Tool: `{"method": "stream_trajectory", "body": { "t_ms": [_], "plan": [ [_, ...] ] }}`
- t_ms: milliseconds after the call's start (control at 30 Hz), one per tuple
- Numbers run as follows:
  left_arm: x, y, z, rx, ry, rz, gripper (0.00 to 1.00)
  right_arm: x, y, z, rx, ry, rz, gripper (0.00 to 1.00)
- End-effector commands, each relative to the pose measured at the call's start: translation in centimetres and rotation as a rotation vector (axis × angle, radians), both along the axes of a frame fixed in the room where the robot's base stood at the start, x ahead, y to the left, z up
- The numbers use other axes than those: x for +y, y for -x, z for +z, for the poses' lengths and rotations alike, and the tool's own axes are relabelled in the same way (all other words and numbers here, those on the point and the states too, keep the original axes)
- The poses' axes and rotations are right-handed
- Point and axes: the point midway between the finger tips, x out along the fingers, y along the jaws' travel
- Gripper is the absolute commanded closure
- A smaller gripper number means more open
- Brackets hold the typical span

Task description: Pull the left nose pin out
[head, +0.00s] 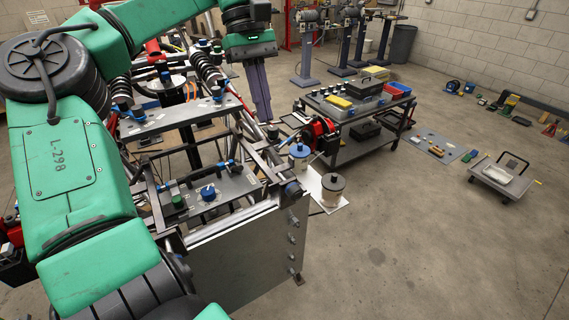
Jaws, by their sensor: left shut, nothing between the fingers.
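The tube chassis (235,212) stands in front of me, with a plate front panel (240,262) at its near end. Pin-like parts with a blue knob (208,193) and a green knob (178,202) sit on its near deck. I cannot tell which part is the left nose pin. My left arm arches over the chassis from the left. My left gripper (265,119) points down, shut and empty, over the chassis's far right side. I cannot tell whether its tips touch a tube there. My right gripper is not in view.
A grey cart (352,150) with bins and parts stands right of the chassis. A low trolley (500,180) stands far right. The concrete floor (420,250) at the lower right is clear.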

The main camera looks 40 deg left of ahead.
Motion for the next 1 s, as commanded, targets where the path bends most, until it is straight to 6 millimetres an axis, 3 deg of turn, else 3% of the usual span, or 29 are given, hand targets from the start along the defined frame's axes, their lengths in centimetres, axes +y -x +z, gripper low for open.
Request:
{"method": "stream_trajectory", "body": {
  "t_ms": [433, 667, 1000],
  "plan": [
    [-3.5, 1.1, -8.3, 0.0, 0.004, -0.004, 1.0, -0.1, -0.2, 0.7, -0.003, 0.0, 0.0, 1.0],
    [-6.7, 2.0, -8.0, -0.002, 0.002, -0.002, 1.0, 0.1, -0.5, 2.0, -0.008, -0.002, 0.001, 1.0],
    [-7.1, 2.1, -8.2, -0.001, 0.001, 0.001, 1.0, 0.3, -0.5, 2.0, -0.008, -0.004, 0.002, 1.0]
  ]
}}
